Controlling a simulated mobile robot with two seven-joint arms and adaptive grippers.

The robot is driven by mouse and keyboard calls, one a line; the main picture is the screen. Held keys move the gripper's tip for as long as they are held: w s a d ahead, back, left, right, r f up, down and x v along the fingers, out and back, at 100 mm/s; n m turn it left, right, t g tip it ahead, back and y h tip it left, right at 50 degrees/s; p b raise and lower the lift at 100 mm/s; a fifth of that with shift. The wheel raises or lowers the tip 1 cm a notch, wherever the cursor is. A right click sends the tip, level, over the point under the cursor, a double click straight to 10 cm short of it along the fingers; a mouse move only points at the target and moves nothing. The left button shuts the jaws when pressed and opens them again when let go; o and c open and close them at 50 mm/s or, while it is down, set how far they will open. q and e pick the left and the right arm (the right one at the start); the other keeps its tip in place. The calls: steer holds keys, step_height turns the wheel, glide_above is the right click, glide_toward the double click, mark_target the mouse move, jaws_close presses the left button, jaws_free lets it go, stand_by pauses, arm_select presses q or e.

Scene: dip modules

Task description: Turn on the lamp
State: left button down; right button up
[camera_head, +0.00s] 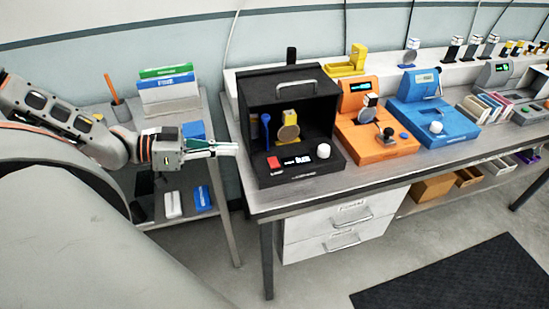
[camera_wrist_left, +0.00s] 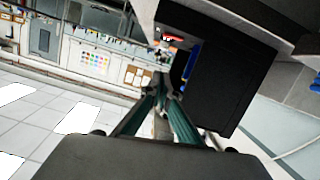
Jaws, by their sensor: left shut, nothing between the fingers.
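No part in view is plainly marked as a lamp. A black open-front box module (camera_head: 292,89) stands at the left end of the bench. It holds a red switch (camera_head: 273,162), a small lit display, a white knob (camera_head: 324,151), a blue lever (camera_head: 266,132) and a yellow piece with a round disc (camera_head: 288,132). My left gripper (camera_head: 234,149) is shut and empty, just left of this box and apart from it. In the left wrist view its fingers (camera_wrist_left: 163,84) meet beside the black box wall (camera_wrist_left: 235,80). My right gripper is not in view.
An orange module (camera_head: 375,148) and a blue module (camera_head: 447,126) stand to the right on the bench (camera_head: 365,181). A side shelf at left holds boxes (camera_head: 168,90) and a pen holder (camera_head: 121,111). White drawers (camera_head: 340,226) sit below the bench.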

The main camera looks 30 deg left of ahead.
arm_select(q)
steer(key=shift+a+r, duration=0.1)
steer(key=shift+r, duration=0.05)
steer(key=b, duration=0.3)
glide_above(266, 169)
steer(key=s+a, duration=0.1)
steer(key=a, duration=0.1)
step_height(266, 169, down, 2)
steer(key=shift+s+d+f, duration=0.1)
steer(key=shift+d+f, duration=0.05)
steer(key=shift+f, duration=0.05)
steer(key=shift+w+d+f+b, duration=0.6)
steer(key=shift+w+d+b, duration=0.2)
steer(key=shift+b, duration=0.45)
step_height(266, 169, down, 2)
steer(key=shift+s+b, duration=0.1)
steer(key=shift+b, duration=0.3)
steer(key=shift+f, duration=0.45)
